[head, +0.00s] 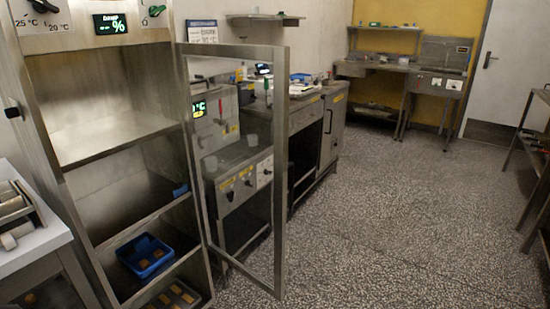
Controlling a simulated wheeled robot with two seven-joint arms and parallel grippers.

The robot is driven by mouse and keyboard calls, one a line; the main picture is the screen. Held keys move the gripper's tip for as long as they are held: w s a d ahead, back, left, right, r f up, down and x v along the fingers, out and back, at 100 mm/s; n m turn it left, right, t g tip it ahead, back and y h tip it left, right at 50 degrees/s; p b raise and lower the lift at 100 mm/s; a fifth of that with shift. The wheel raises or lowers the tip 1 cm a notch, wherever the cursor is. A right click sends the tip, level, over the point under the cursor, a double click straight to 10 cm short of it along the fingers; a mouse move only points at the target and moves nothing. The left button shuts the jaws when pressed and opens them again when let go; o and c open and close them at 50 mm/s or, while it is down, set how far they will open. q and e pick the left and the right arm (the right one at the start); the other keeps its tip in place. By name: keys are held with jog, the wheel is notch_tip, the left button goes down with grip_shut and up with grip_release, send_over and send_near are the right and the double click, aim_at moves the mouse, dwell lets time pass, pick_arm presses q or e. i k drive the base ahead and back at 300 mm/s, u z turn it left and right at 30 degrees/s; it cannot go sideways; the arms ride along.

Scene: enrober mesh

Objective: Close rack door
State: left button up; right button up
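The rack (110,140) is a tall steel cabinet with shelves at the left of the head view. Its door (279,170) is a steel frame with a clear pane, and it stands wide open, swung out to the right of the rack. The machines behind show through the pane. A dark latch piece (13,112) sits on the rack's left post. A blue tray (146,257) with small brown pieces lies on a lower shelf, and another tray of brown pieces (176,296) is below it. Neither of my grippers is in view.
A white-topped table (30,240) with a roller device stands at the left. A steel counter (318,100) runs behind the door. A sink bench (440,80) stands at the back. Shelving (540,150) is at the right edge. The speckled floor (400,220) is clear.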

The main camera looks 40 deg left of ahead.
aim_at(280, 56)
jog(key=i, duration=2.8)
jog(key=u, duration=3.75)
jog(key=i, duration=0.5)
jog(key=z, duration=0.05)
jog(key=k, duration=0.25)
jog(key=u, duration=0.1)
